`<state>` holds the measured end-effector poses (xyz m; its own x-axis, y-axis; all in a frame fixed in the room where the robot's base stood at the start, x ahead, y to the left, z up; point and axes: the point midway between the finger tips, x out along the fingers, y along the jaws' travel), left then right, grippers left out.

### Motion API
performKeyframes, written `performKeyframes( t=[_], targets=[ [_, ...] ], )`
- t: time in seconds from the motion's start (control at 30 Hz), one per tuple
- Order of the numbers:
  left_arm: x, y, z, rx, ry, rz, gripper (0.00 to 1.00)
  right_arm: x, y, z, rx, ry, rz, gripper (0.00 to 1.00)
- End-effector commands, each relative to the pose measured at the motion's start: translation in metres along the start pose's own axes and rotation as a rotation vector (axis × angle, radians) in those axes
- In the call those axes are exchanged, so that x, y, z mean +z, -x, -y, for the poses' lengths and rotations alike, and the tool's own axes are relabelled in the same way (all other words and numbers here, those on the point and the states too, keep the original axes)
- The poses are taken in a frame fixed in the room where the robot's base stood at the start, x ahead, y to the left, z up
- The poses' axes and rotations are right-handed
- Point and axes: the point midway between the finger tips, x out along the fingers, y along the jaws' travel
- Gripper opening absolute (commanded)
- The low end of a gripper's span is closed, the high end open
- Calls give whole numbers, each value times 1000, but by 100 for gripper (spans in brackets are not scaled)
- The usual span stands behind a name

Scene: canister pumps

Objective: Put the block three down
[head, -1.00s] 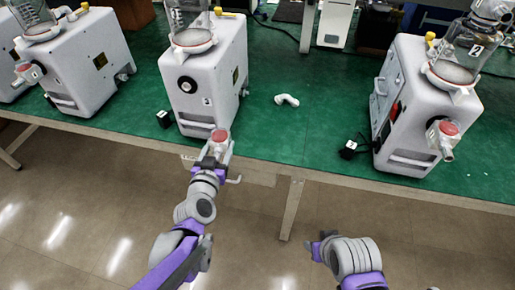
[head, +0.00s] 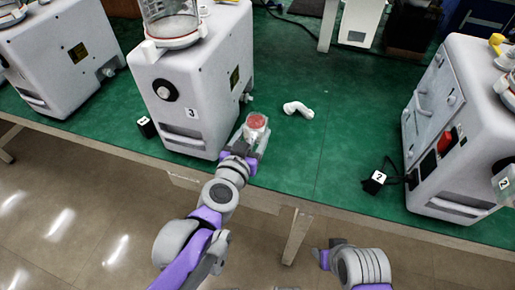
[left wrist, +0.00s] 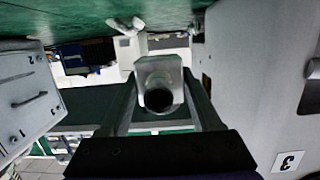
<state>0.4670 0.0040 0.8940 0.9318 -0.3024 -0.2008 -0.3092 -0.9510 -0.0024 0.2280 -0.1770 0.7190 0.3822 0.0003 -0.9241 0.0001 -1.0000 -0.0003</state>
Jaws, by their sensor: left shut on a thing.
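My left gripper (head: 248,140) is shut on the block (head: 257,127), a pale piece with a round red top. It holds the block just right of pump three's front corner, over the green table near its front edge. I cannot tell whether the block touches the table. In the left wrist view, the block (left wrist: 159,88) sits between the two fingers and shows a dark round opening. The white pump labelled 3 (head: 185,90) stands just left of the gripper. Any label on the block is hidden. My right gripper is not clearly in view; only part of my right arm shows.
A white elbow pipe (head: 298,109) lies behind and right of the block. Another pump (head: 455,125) stands at the right, with a black numbered piece (head: 375,182) beside it. A small black piece (head: 146,128) lies left of pump three.

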Motion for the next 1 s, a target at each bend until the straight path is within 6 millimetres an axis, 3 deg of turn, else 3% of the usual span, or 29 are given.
performKeyframes(
  t=[0.1,0.57,1.0],
  targets=[
    [22,-5,0,-1,0,0,0,1,-2,0,0,0,1,50],
    [78,-17,0,-1,1,0,0,4,-12,0,0,0,4,50],
    [85,-18,0,-1,0,0,0,4,-15,0,0,0,5,50]
  ],
)
